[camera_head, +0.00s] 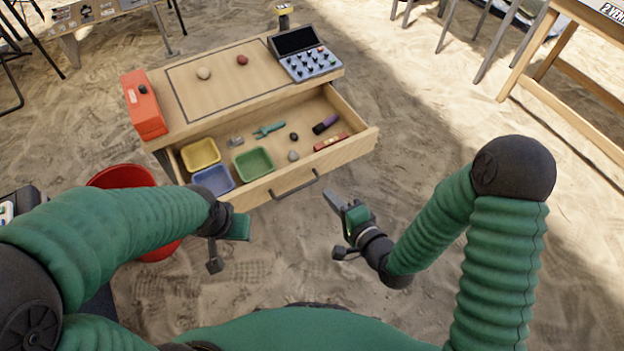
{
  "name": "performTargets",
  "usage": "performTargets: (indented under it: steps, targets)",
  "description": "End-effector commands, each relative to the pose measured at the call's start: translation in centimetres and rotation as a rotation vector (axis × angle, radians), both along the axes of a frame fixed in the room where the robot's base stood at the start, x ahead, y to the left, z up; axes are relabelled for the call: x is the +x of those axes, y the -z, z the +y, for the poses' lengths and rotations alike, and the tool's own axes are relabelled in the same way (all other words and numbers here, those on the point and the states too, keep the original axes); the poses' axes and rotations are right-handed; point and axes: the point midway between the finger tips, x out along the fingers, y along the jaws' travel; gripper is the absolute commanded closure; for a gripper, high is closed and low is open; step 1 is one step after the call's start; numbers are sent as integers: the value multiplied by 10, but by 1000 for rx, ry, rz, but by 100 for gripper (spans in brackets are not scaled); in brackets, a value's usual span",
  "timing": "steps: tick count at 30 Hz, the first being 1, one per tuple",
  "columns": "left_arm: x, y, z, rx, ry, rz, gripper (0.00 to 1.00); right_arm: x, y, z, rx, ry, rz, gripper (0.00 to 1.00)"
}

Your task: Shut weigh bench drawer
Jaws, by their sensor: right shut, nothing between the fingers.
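The weigh bench (185,113) is a wooden table in the upper middle of the head view. Its drawer (330,168) is pulled out towards me, with a dark bar handle (296,186) on the front. The drawer holds yellow (200,154), blue (213,180) and green (254,163) trays and several small items. My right gripper (335,202) is shut and empty, just in front of the drawer and right of the handle, apparently apart from it. My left gripper (240,228) is in front of the drawer's left part; its fingers are mostly hidden, so I cannot tell its opening.
A red box (143,105), a control panel (308,60) and two small round objects stand on the bench top. A red bucket (122,177) stands left of the drawer, partly behind my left arm. Another table (570,72) is at the upper right. Sand between my arms is clear.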

Motion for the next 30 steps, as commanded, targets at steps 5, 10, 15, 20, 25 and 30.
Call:
performTargets:
  steps: [5, 10, 15, 20, 25, 30]
  targets:
    - [0, 54, 0, 0, 1, 1, 57, 14, 17, 8, -3, -1, -8, 100]
    - [-1, 72, -1, 0, 1, 1, 57, 33, 18, 23, -3, -2, -4, 100]
    - [0, 87, -1, 0, 1, 0, 57, 62, 28, 42, -3, -1, -2, 100]
    - [0, 97, -1, 0, 1, 0, 57, 82, 25, 56, -3, 0, -3, 100]
    - [0, 100, -1, 0, 1, 1, 57, 90, 24, 61, -5, 1, 1, 100]
    - [0, 99, -1, 0, 1, 0, 57, 91, 23, 61, -5, 1, 1, 100]
